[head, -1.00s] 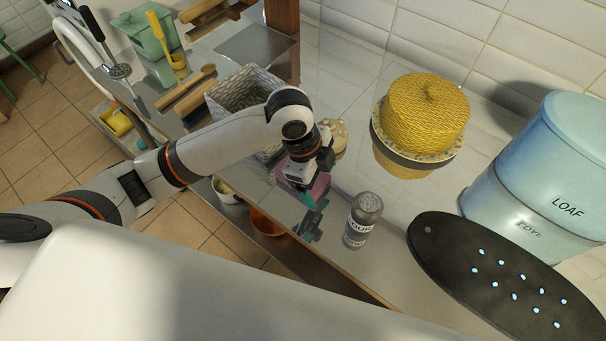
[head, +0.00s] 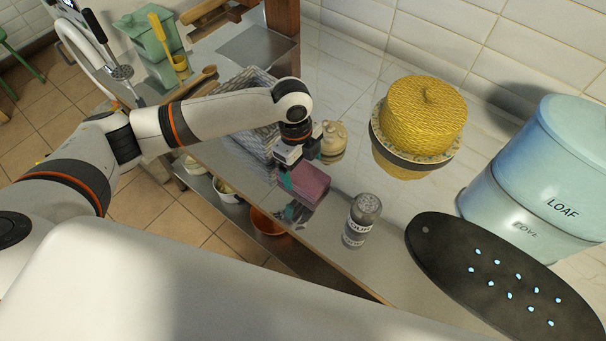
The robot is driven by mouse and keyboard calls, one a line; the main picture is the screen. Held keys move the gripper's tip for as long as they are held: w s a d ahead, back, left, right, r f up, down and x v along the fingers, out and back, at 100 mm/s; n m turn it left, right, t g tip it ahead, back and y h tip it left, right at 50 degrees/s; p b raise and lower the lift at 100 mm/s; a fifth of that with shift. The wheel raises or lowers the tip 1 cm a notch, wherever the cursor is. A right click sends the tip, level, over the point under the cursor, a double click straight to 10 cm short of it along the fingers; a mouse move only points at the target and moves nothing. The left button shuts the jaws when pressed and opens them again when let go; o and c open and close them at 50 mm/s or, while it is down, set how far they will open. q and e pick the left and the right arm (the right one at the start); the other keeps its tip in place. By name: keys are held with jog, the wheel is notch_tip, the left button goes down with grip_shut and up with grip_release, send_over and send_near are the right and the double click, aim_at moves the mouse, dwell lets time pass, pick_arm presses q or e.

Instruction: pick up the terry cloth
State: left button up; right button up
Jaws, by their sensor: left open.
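A folded pink-purple cloth (head: 309,181), which looks like the terry cloth, lies on the shiny counter near its front edge. My left gripper (head: 298,168) points down at the cloth's far left side, with its jaws open. One teal fingertip shows beside the cloth's left edge. Part of the cloth's far side is hidden by the gripper, and I cannot tell whether they touch. My right gripper is out of view.
A grey shaker (head: 363,219) stands right of the cloth. A woven basket (head: 243,92) and a beige lidded pot (head: 334,138) are behind the gripper. A yellow dome (head: 426,112), a dark perforated board (head: 490,275) and blue tins (head: 545,180) are at right.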

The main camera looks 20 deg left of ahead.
aim_at(303, 173)
pick_arm(q)
notch_tip(303, 173, down, 4)
jog(key=shift+d+f+p, duration=0.1)
jog(key=shift+f+p, duration=0.05)
jog(key=shift+p, duration=0.25)
jog(key=shift+c, duration=0.6)
jog(key=c, duration=0.8)
jog(key=shift+c, duration=0.2)
notch_tip(303, 173, up, 10)
jog(key=shift+r+b, duration=0.1)
jog(key=shift+b, duration=0.7)
